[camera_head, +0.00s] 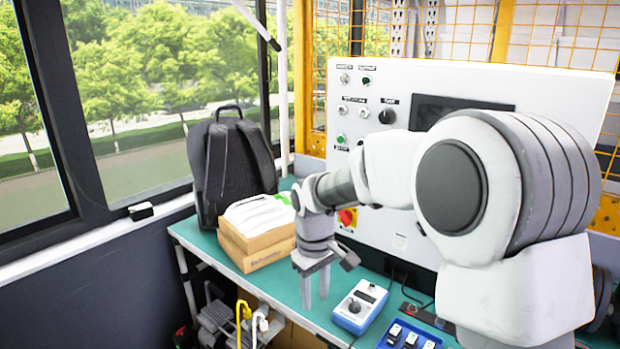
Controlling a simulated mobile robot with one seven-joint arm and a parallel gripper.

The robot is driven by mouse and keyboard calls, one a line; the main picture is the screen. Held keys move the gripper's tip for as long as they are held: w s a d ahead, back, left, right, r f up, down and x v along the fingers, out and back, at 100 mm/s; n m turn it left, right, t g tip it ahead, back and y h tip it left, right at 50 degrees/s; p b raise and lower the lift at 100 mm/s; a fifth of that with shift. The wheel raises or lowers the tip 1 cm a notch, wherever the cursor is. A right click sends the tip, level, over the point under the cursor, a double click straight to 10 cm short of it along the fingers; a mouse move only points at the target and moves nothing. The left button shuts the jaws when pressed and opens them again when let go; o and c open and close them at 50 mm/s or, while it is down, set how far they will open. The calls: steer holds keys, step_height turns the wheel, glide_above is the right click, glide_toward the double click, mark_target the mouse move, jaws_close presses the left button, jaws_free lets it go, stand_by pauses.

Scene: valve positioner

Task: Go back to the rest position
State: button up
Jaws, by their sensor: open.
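My gripper (315,286) points down at the middle of the picture, with its two fingers apart and nothing between them. I cannot tell exactly how high the fingertips are above the bench.
A black backpack (232,168) and stacked cardboard boxes (257,240) with white items stand left of my gripper. A blue tray (385,342) with small parts lies at the front right. A red-and-yellow emergency stop (347,217) is on the panel. Windows line the left.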

steer(key=s+d+r+m+t+p, duration=0.1)
steer(key=s+d+r+m+p, duration=0.1)
steer(key=s+d+r, duration=0.4)
steer(key=s+d+r+m+t+p, duration=0.1)
steer(key=s+r, duration=0.2)
steer(key=r, duration=0.4)
steer(key=s+d+r+m+t+p, duration=0.1)
steer(key=s+d+r+m+p, duration=0.1)
steer(key=s, duration=0.5)
steer(key=s+d+r+m+t+p, duration=0.1)
steer(key=s+d+r+m+p, duration=0.1)
steer(key=s, duration=0.5)
steer(key=shift+s+d+r+m+t, duration=0.2)
steer(key=shift+d+r+m+t, duration=0.25)
steer(key=shift+d+r, duration=0.55)
steer(key=shift+f, duration=0.1)
